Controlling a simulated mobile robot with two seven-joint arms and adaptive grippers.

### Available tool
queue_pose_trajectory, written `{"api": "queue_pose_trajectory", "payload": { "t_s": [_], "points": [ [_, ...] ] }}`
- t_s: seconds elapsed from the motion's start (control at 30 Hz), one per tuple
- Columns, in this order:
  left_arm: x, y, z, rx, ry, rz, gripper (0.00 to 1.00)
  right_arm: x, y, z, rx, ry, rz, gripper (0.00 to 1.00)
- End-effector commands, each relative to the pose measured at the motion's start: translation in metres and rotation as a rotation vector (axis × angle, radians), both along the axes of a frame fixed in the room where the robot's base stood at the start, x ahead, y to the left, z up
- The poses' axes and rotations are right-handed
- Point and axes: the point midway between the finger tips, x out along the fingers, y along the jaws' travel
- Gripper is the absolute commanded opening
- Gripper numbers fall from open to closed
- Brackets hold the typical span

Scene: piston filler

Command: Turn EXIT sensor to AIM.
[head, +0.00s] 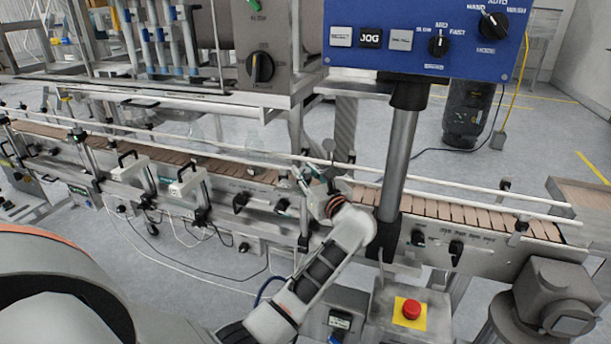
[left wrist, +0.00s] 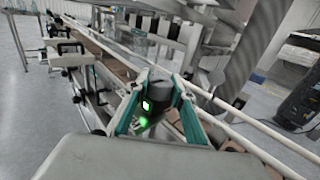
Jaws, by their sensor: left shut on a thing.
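My left gripper (head: 318,183) is at the conveyor's near rail, left of the grey post. In the left wrist view the gripper (left wrist: 158,92) has its two teal-edged fingers on either side of a dark round sensor body, which I take to be the EXIT sensor (left wrist: 156,93). The fingers are shut on it. A green light glows on its near face and another lies just below. In the head view the arm and gripper largely hide the sensor. I cannot read any AIM mark. My right gripper is not in view.
The conveyor (head: 440,207) runs across behind the gripper, with white guide rails. A blue control panel (head: 400,62) hangs above on a grey post (head: 397,160). A red emergency stop button (head: 411,309) stands in front. Black rail knobs and loose cables lie left of the gripper.

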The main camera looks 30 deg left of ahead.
Motion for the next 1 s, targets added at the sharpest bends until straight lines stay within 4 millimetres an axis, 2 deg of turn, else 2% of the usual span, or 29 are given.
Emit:
{"api": "queue_pose_trajectory", "payload": {
  "t_s": [0.33,0.37,0.4,0.77,1.0],
  "points": [
    [0.0,0.001,-0.001,-0.003,0.002,0.003,0.02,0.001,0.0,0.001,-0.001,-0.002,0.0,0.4],
    [0.0,0.001,-0.001,-0.003,0.002,0.003,0.31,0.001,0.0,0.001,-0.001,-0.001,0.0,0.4],
    [0.0,0.001,-0.001,-0.003,0.002,0.003,0.41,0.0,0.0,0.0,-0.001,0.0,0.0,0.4],
    [-0.001,-0.001,0.0,-0.001,0.0,0.001,0.41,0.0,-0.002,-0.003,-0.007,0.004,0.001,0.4],
    [-0.016,-0.027,-0.002,-0.007,0.0,0.0,0.41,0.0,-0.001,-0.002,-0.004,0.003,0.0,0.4]
  ]
}}
